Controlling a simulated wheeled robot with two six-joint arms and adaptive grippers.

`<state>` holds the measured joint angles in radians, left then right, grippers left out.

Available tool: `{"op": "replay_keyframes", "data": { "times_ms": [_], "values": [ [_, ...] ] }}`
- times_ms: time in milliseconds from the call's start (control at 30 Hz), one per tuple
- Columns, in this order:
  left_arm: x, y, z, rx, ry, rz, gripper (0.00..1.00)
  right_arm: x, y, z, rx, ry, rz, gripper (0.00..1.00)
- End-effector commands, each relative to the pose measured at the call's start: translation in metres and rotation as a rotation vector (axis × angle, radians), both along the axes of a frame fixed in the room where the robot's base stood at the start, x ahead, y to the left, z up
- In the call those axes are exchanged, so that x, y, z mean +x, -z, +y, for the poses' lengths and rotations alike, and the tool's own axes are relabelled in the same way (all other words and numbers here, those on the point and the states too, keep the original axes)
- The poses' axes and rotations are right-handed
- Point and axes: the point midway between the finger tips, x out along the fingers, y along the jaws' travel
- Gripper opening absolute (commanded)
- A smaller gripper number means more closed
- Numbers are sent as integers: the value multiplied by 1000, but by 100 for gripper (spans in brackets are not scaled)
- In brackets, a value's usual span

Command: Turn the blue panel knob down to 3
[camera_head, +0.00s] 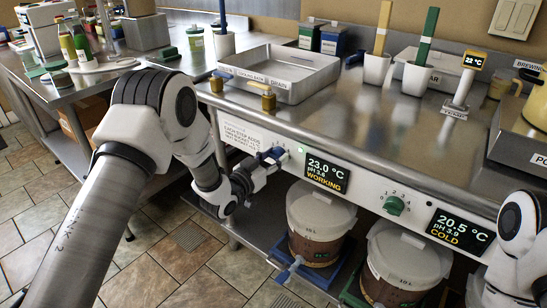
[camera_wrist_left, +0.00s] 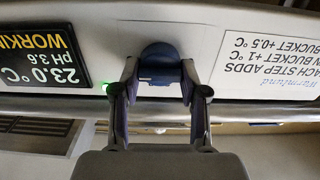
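The blue panel knob (camera_head: 273,153) is on the front panel, left of the display reading 23.0 °C, pH 3.6, WORKING (camera_head: 326,174). My left gripper (camera_head: 266,163) is at this knob. In the left wrist view the blue knob (camera_wrist_left: 160,66) sits between the two fingertips (camera_wrist_left: 160,76), which press close on both its sides with no clear gap. The knob's scale and pointer cannot be read. A green light (camera_wrist_left: 104,86) is lit near the knob. My right gripper is out of view; only part of my white right arm shows at the right edge.
A green knob (camera_head: 395,206) and a display reading 20.5 °C, COLD (camera_head: 458,229) are farther right. Lidded buckets (camera_head: 318,213) (camera_head: 405,256) stand below the panel. A sign (camera_wrist_left: 270,55) sits beside the blue knob. A metal tray (camera_head: 318,72) is on the counter above.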

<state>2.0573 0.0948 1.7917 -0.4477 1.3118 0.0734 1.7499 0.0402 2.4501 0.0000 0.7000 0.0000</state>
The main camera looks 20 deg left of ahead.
Motion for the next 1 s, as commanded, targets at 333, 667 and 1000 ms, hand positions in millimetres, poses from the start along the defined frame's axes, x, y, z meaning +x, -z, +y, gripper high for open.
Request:
{"op": "replay_keyframes", "data": {
  "times_ms": [333,667,1000],
  "values": [
    [0,-1,0,-13,0,2,9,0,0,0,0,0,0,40],
    [0,-2,1,-146,-1,50,9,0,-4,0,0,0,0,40],
    [1,-2,2,-425,-1,151,9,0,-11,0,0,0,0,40]
  ]
}}
